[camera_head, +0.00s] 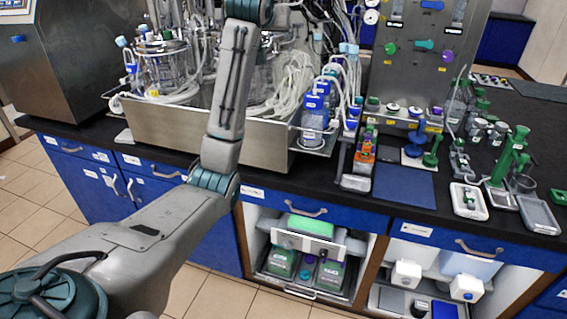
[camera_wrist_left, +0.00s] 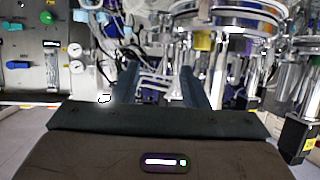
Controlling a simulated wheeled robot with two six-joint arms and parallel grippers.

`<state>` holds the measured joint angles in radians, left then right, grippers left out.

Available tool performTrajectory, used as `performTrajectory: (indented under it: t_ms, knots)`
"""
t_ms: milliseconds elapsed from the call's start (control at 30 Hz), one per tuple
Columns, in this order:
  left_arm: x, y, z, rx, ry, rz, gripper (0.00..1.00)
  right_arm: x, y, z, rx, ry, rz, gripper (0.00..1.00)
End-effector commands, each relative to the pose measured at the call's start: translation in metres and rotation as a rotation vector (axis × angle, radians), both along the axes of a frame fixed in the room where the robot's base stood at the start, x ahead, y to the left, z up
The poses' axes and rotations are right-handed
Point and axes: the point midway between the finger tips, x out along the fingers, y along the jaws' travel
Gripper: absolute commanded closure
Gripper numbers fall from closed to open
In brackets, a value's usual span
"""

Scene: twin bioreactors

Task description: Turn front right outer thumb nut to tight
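My left gripper (camera_wrist_left: 157,76) shows in the left wrist view with its two dark fingers apart and no object clearly held between them. Metal rods and tubing of a bioreactor stand behind the fingers. A glass vessel with a metal head plate (camera_wrist_left: 245,18) is at the upper right of that view. In the head view my left arm reaches up over the front of the steel bioreactor tray (camera_head: 170,122); its gripper is out of the frame or hidden. I cannot make out the front right outer thumb nut in either view. My right gripper is not seen.
A glass vessel (camera_head: 165,65) stands in the tray's left part, with coiled tubing (camera_head: 290,85) to the right. Blue-capped bottles (camera_head: 314,118) hang at the tray's right end. A steel panel with coloured knobs (camera_head: 424,45) stands further right. A blue mat (camera_head: 405,187) lies on the bench.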

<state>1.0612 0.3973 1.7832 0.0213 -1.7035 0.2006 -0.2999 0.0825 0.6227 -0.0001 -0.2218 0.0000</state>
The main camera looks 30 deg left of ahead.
Motion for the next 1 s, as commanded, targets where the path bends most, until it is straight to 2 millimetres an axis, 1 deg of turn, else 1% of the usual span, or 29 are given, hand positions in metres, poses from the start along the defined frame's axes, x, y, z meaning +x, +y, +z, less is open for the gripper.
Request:
performTrajectory:
  t_ms: [33,67,100,533,767,1000]
  knots:
    - [-0.009,-0.004,0.003,0.001,-0.005,-0.001,0.60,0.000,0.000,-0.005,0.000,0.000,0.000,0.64]
    - [-0.010,-0.006,-0.001,0.002,0.003,-0.003,0.60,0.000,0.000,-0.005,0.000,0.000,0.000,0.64]
    - [-0.008,-0.008,-0.012,0.005,0.018,-0.008,0.60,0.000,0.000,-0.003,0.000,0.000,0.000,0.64]
    - [-0.010,-0.031,-0.094,0.032,0.112,-0.055,0.60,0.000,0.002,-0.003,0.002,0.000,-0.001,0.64]
    - [-0.016,-0.042,-0.139,0.042,0.163,-0.081,0.60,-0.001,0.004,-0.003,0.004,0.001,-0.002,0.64]
    - [-0.027,-0.054,-0.184,0.050,0.215,-0.109,0.60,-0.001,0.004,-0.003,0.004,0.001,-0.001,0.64]
